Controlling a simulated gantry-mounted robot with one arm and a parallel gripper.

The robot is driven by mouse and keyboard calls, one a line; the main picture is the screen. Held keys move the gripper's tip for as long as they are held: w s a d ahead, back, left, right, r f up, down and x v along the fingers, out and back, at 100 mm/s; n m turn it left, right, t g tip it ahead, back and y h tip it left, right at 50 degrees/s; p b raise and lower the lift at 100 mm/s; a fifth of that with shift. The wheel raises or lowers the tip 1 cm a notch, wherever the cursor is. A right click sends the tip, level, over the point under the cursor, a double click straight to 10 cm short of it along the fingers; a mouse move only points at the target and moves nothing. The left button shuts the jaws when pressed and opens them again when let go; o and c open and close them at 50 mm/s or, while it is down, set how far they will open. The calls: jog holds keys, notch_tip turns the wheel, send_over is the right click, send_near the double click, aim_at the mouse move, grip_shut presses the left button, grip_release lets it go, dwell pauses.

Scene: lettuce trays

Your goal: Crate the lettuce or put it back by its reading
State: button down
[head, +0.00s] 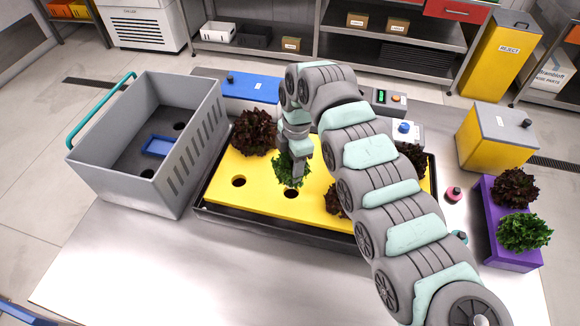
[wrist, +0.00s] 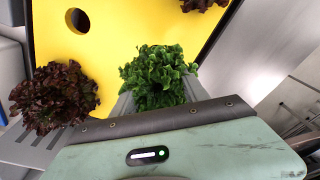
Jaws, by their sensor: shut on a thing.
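My gripper (head: 291,172) is shut on a green lettuce (head: 289,177) over the yellow board (head: 222,191). The green lettuce also shows between the fingers in the wrist view (wrist: 155,78). I cannot tell whether it sits in a hole or hangs just above. Dark red lettuces stand on the board at back left (head: 254,132), at the front (head: 334,203) and at right (head: 414,158), the last two partly behind my arm. Two holes are empty, at front left (head: 238,181) and front middle (head: 291,194). The grey crate (head: 190,150) at left looks empty of lettuce.
A blue tray-like piece (head: 158,146) lies in the crate. A purple tray (head: 510,254) at right holds a red and a green lettuce. A yellow, grey-lidded box (head: 483,150) stands behind it. A small device (head: 382,98) with a green display stands behind the board.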

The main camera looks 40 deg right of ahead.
jog(key=shift+a+f+b, duration=0.1)
jog(key=shift+f+b, duration=0.95)
jog(key=shift+f, duration=2.4)
jog(key=shift+f+b, duration=0.4)
jog(key=shift+f, duration=0.85)
jog(key=shift+c, duration=2.4)
grip_release()
jog(key=shift+o, duration=0.2)
jog(key=o, duration=0.4)
jog(key=shift+c, duration=0.2)
jog(key=shift+r, duration=0.1)
jog(key=shift+r+p, duration=1.4)
jog(key=shift+r, duration=2)
